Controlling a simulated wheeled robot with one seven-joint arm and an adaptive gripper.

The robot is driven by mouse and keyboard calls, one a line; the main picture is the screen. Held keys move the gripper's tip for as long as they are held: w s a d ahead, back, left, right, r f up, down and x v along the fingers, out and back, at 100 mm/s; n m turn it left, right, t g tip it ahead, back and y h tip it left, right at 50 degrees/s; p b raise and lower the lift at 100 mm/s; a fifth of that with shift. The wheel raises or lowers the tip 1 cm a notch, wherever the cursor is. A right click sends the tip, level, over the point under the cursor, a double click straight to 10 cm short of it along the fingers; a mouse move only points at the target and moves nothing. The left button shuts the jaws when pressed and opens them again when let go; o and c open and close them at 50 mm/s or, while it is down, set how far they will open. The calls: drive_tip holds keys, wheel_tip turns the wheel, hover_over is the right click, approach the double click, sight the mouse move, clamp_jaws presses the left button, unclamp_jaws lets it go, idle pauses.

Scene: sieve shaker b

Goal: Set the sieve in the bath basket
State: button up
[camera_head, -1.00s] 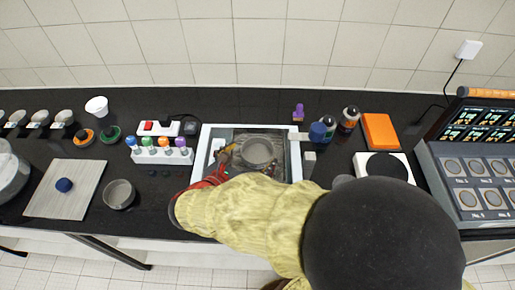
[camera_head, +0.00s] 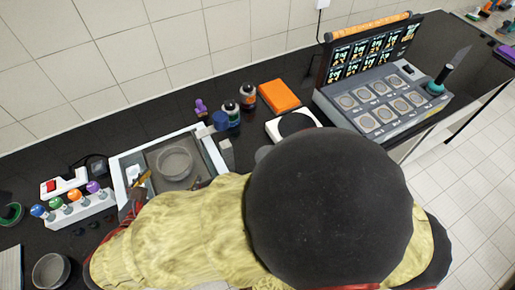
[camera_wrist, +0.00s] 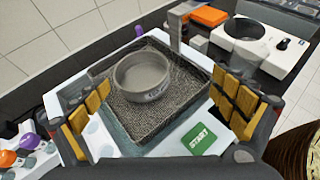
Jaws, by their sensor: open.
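The sieve (camera_head: 175,163), a round grey metal dish, sits upright inside the bath basket in the head view. In the wrist view the sieve (camera_wrist: 143,78) rests on the basket's mesh floor, toward its far left part. The basket (camera_wrist: 196,112) is a square dark mesh tray in the white bath (camera_head: 122,182). My gripper (camera_wrist: 165,112) is open, its yellow-padded fingers spread on either side of the view with the sieve beyond and between them, not touched. In the head view my arm hides most of the gripper and the bath's near side.
A green START button (camera_wrist: 200,138) is on the bath's near edge. A rack of coloured-top bottles (camera_head: 78,208) stands left. Dark bottles (camera_head: 247,96), an orange box (camera_head: 279,95) and a white scale (camera_head: 293,123) stand right. Another grey bowl (camera_head: 50,270) is at lower left.

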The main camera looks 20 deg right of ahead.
drive_tip(key=s+d+r+m+g, duration=0.1)
drive_tip(key=d+m+g, duration=0.1)
drive_tip(key=d+m, duration=0.3)
drive_tip(key=s+d+r+m+g+y, duration=0.1)
drive_tip(key=d+m+g, duration=0.25)
drive_tip(key=d, duration=0.35)
drive_tip(key=s+d+r+m+g, duration=0.1)
drive_tip(key=d+r+m+g, duration=0.1)
drive_tip(key=d+m, duration=0.35)
drive_tip(key=s+d+r+m+t+y, duration=0.2)
drive_tip(key=s+d+r+m+y, duration=0.3)
drive_tip(key=m, duration=0.9)
drive_tip(key=shift+s+d+r+y, duration=0.4)
drive_tip(key=shift+s+d+r, duration=0.2)
drive_tip(key=shift+d, duration=0.4)
drive_tip(key=shift+t, duration=0.25)
wheel_tip(320, 180, down, 3)
drive_tip(key=b, duration=0.3)
drive_tip(key=shift+f, duration=0.1)
drive_tip(key=shift+c, duration=0.3)
